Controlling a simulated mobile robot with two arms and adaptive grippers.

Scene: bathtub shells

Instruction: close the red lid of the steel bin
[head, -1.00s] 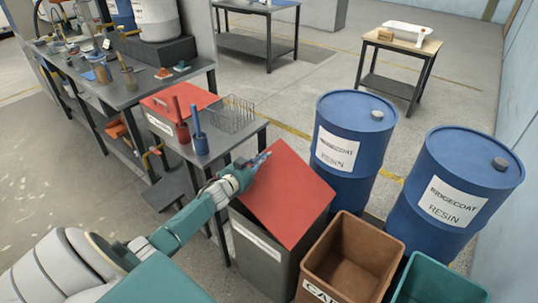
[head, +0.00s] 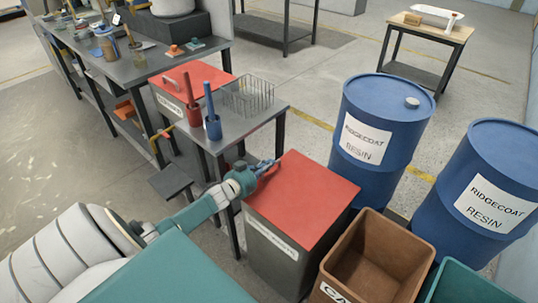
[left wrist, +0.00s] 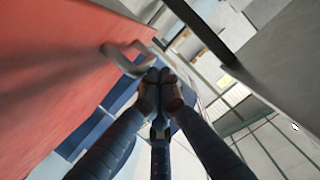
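The steel bin (head: 270,253) stands at front centre in the head view, a grey box with a white label. Its red lid (head: 305,197) lies flat or nearly flat over the top; I cannot tell if a small gap is left. My left gripper (head: 278,160) is at the lid's far left edge, with its fingers together. In the left wrist view the shut fingertips (left wrist: 157,76) are beside a red surface (left wrist: 50,75), which looks like the lid, and close to a grey handle (left wrist: 128,58). I cannot tell whether they touch. My right gripper is not in view.
Two blue resin drums (head: 377,140) (head: 487,190) stand behind and right of the bin. A brown bin (head: 350,292) and a green bin (head: 470,284) stand to its right. A bench (head: 262,115) with a red-lidded box (head: 190,80), pots and a wire basket is at the left.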

